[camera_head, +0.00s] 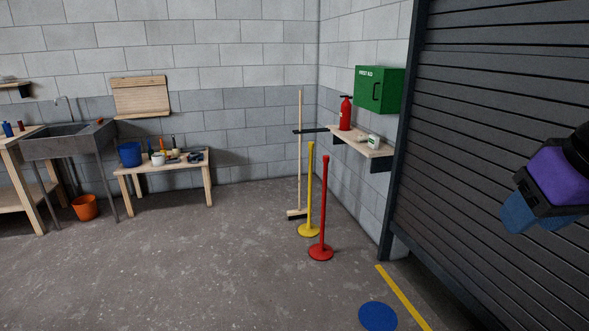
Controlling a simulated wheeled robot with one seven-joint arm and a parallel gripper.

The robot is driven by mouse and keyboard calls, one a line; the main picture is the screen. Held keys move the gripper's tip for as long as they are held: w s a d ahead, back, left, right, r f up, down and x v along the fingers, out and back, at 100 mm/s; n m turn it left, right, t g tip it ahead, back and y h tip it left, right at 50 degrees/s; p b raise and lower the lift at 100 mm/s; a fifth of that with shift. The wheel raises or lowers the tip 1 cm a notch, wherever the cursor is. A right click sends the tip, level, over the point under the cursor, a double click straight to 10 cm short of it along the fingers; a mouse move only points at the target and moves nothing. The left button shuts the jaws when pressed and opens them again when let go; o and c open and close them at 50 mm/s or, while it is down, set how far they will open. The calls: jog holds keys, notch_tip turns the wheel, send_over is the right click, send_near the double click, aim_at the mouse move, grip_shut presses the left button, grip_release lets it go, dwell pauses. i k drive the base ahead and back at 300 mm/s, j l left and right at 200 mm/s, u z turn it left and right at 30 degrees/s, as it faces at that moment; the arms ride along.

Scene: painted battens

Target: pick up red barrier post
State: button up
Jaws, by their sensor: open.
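The red barrier post (324,205) stands upright on its round red base on the concrete floor, right of the picture's middle. A yellow barrier post (310,190) of similar form stands just behind it and slightly left. Part of my arm, purple and blue, shows at the right edge in front of the dark shutter, well apart from the post. My gripper's fingertips cannot be made out in this view.
A wooden broom (299,150) leans by the corner behind the posts. A wall shelf (365,143) holds a fire extinguisher (345,114). A low table (165,167) and a sink (68,141) stand left. A blue disc (378,316) lies on the floor.

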aim_at(321, 252)
jog(key=i, duration=1.2)
jog(key=i+l+u, duration=0.1)
jog(key=i, duration=1.1)
jog(key=i+l, duration=0.1)
jog(key=i, duration=1.05)
jog(key=i+u, duration=0.3)
